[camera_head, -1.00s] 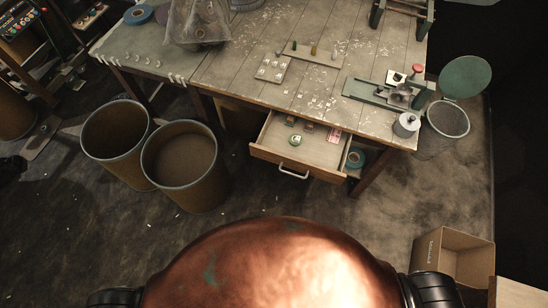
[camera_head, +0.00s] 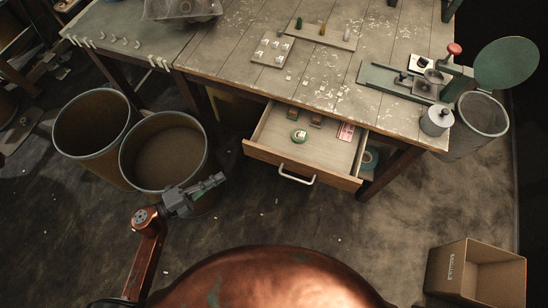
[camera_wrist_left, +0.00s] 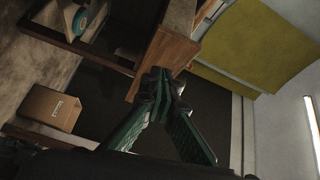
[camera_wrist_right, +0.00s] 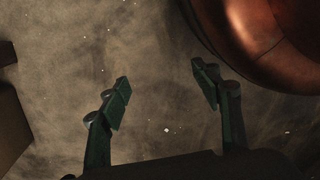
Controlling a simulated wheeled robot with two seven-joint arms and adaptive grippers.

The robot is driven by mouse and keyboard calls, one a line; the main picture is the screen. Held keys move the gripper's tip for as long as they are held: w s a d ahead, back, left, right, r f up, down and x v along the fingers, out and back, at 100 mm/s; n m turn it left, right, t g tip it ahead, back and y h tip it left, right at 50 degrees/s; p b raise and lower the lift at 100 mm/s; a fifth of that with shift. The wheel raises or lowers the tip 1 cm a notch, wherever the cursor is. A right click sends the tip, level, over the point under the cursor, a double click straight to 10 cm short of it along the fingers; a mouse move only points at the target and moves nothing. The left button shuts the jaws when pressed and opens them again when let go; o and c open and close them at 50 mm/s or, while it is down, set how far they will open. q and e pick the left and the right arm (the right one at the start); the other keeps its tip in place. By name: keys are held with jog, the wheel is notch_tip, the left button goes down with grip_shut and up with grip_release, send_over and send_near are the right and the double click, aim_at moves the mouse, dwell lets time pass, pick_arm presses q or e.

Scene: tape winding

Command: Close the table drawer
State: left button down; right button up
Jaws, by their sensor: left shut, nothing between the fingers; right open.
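The table drawer (camera_head: 262,152) is pulled out from under the wooden table, its light handle (camera_head: 296,177) on the front. A round green-labelled item (camera_head: 299,136), small brown blocks and a red-and-white card (camera_head: 345,132) lie in it. My left gripper (camera_head: 216,182) is shut and empty, left of the drawer and in front of the bins, apart from the handle. In the left wrist view its green fingers (camera_wrist_left: 160,78) meet at the tips. My right gripper (camera_wrist_right: 160,90) is open and empty over bare floor; it does not show in the head view.
Two round bins (camera_head: 122,160) stand left of the drawer. The table top (camera_head: 225,60) holds a green press (camera_head: 405,82) and small parts. A cardboard box (camera_head: 447,275) sits on the floor at right. Floor in front of the drawer is clear.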

pick_arm(q)
jog(key=s+d+r+m+g+h, duration=0.1)
jog(key=s+d+r+m+g, duration=0.1)
jog(key=s+d+m, duration=0.15)
jog(key=b, duration=0.3)
send_near(271, 159)
jog(key=d, duration=0.4)
jog(key=shift+w+d+f+b, duration=0.15)
jog(key=shift+w+b, duration=0.15)
jog(key=shift+w, duration=0.15)
jog(key=shift+w+d+r+b, duration=0.15)
jog(key=shift+w+b, duration=0.15)
jog(key=shift+w, duration=0.2)
jog(key=shift+w+d, duration=0.2)
jog(key=shift+w, duration=0.3)
pick_arm(e)
jog(key=w+a+r, duration=0.2)
jog(key=w+r, duration=0.1)
jog(key=r, duration=1)
jog(key=shift+w+a+y, duration=0.2)
jog(key=shift+w+y, duration=0.1)
jog(key=shift+w, duration=0.05)
